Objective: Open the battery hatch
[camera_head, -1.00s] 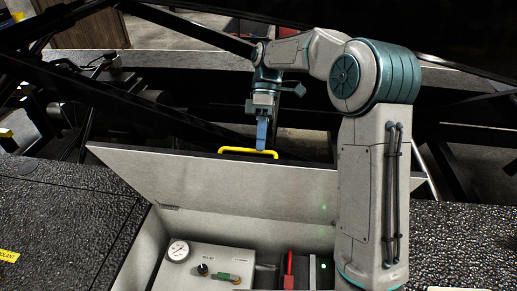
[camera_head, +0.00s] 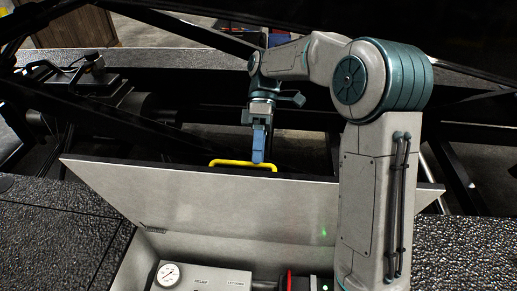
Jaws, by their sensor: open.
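The battery hatch is a pale grey lid (camera_head: 235,203) that stands raised, tilted back over its open box, with hinges low at its base. A yellow handle (camera_head: 228,162) sits on its far top edge. My gripper (camera_head: 258,158) points down with blue fingers right at the handle, overlapping its right part in the picture. The fingers are open; the gap between them is hidden from this side, and I cannot tell whether they touch the handle.
Inside the box are a round gauge (camera_head: 168,274), a panel (camera_head: 222,279) and a red lever (camera_head: 289,281). Dark frame beams cross behind the lid. Rough black decking (camera_head: 55,235) lies on both sides. My upright arm link covers the lid's right part.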

